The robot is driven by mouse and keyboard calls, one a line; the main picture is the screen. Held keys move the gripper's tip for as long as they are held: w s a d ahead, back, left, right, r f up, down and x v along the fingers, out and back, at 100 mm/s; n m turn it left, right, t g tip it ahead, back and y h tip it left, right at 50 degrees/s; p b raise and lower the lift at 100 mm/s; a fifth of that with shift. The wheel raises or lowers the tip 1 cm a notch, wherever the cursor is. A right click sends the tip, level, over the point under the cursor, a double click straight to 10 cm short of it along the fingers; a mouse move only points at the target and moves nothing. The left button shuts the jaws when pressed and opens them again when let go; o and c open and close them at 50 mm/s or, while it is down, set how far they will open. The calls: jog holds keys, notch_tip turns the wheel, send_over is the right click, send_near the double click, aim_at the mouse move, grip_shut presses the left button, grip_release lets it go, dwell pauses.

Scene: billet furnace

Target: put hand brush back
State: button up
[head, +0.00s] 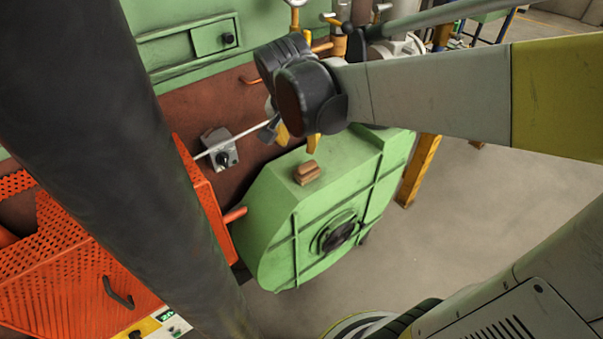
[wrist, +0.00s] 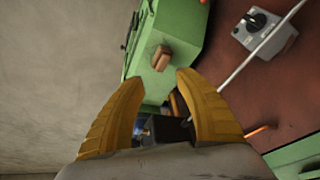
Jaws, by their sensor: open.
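The hand brush looks like a small brown wooden block (head: 307,172) and lies on top of the green machine housing (head: 270,225). My gripper (head: 298,140) is open with its yellow fingers spread, and it is above and a little behind the brush in the head view. In the wrist view the brush (wrist: 161,58) shows just beyond the gap between the two fingertips (wrist: 160,78). Nothing is between the fingers, and they look apart from the brush. Its bristles cannot be made out.
A grey switch box (head: 219,149) with a dark knob stands left of the housing, with a thin pale rod (head: 236,139) near it. An orange mesh guard (head: 75,270) is at the lower left. Open concrete floor (head: 480,200) lies to the right.

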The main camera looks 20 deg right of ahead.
jog(key=s+a+r+n+t+y, duration=0.1)
jog(key=s+a+n+t+y, duration=0.1)
jog(key=s+n, duration=0.7)
jog(key=s+a+t, duration=0.1)
jog(key=s+a, duration=0.1)
jog(key=s, duration=0.2)
jog(key=shift+a+r+t, duration=0.15)
jog(key=shift+r+t, duration=0.05)
jog(key=shift+t, duration=0.2)
